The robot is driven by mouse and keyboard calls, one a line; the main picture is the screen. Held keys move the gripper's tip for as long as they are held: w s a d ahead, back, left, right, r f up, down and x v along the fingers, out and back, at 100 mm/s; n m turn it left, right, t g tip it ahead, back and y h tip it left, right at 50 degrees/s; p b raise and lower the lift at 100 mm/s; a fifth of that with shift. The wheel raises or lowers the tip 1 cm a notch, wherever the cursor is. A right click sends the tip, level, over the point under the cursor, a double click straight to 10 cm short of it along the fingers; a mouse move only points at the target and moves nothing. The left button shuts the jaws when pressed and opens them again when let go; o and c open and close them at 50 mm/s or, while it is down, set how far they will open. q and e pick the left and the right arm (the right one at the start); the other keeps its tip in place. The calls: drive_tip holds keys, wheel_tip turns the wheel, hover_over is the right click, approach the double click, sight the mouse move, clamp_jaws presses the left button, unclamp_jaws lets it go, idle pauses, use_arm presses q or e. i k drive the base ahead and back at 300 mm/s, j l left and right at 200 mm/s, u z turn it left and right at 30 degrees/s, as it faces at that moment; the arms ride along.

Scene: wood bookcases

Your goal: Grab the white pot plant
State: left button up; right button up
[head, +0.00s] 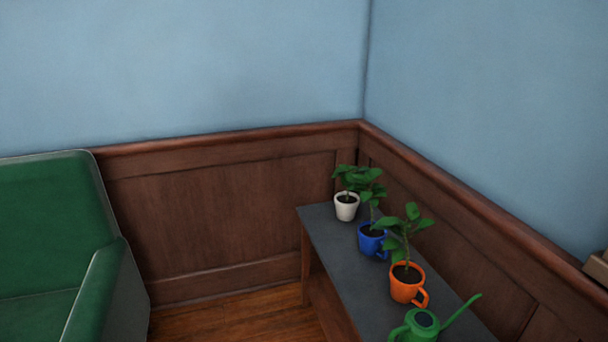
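The white pot plant (346,209) stands upright at the far end of a low bench with a dark grey top (335,236), near the corner of the room. Its green leaves spread above the pot and come close to, or overlap, the leaves of the plant in the blue pot (370,241) in front of it. Neither of my grippers is in the head view.
An orange pot plant (405,286) and a green watering can (420,325) stand nearer on the same bench. A green armchair (45,230) is at the left. Wooden floor (235,318) lies open between chair and bench. Wood panelling (220,205) backs the corner.

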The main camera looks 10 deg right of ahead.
sight(347, 203)
drive_tip(key=i+j, duration=0.1)
drive_tip(key=i, duration=0.6)
drive_tip(key=i+j, duration=0.1)
drive_tip(key=i, duration=0.65)
drive_tip(key=i+j, duration=0.1)
drive_tip(key=i, duration=0.6)
drive_tip(key=i+z, duration=0.1)
drive_tip(key=z, duration=0.4)
drive_tip(key=i+z, duration=0.1)
drive_tip(key=z, duration=2)
